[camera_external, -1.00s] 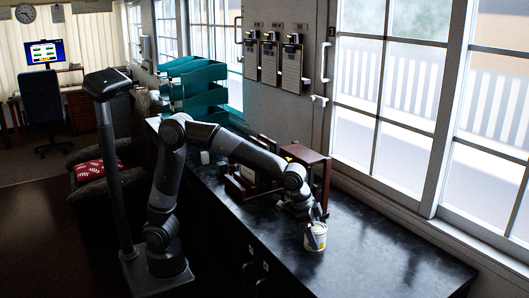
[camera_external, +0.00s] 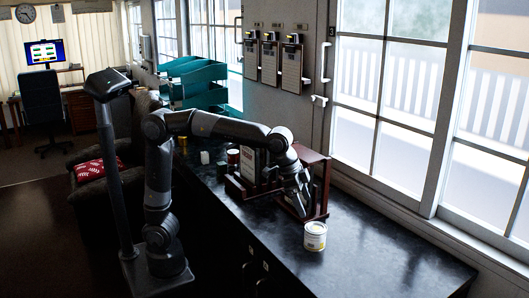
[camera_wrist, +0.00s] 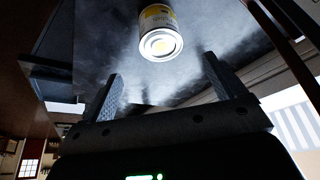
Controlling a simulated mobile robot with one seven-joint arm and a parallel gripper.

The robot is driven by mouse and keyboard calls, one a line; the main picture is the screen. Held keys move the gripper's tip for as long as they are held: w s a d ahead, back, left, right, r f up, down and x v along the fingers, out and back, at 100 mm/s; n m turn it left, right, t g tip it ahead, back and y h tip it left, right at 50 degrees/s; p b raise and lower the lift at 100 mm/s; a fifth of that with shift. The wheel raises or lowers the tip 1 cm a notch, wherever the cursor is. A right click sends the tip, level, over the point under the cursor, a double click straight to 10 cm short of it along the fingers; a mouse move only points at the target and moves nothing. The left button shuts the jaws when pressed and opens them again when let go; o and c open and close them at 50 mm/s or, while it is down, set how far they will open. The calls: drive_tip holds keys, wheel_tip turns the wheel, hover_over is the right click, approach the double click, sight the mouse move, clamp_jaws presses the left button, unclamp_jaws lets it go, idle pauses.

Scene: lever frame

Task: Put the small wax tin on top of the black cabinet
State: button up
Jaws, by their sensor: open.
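A small white tin with a yellow label (camera_external: 315,238) stands upright on the dark top of the black cabinet (camera_external: 375,255), in front of the reddish-brown wooden frame. It also shows at the top of the wrist view (camera_wrist: 158,32), beyond the fingertips.
The wooden frame (camera_external: 319,188) stands close behind my gripper. Several small containers, such as a white one (camera_external: 205,157), stand farther left on the top. Teal trays (camera_external: 195,85) are at the back. The top is clear to the right of the tin.

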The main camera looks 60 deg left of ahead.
drive_tip(key=a+n+t, duration=0.1)
drive_tip(key=a+n, duration=0.2)
drive_tip(key=a, duration=1.1)
drive_tip(key=s+a+f+n+y, duration=0.1)
drive_tip(key=s+a+f+n, duration=0.1)
drive_tip(key=a, duration=0.6)
drive_tip(key=s+a+f+n+t+y, duration=0.1)
drive_tip(key=s+a+f+n, duration=0.1)
drive_tip(key=s+a+f, duration=0.2)
drive_tip(key=s+a+f+n+y, duration=0.1)
drive_tip(key=s+a, duration=0.5)
drive_tip(key=a, duration=0.6)
wheel_tip(320, 180, down, 3)
drive_tip(key=shift+s+a+r+n, duration=0.15)
drive_tip(key=shift+s+a+n, duration=0.25)
drive_tip(key=shift+n, duration=0.1)
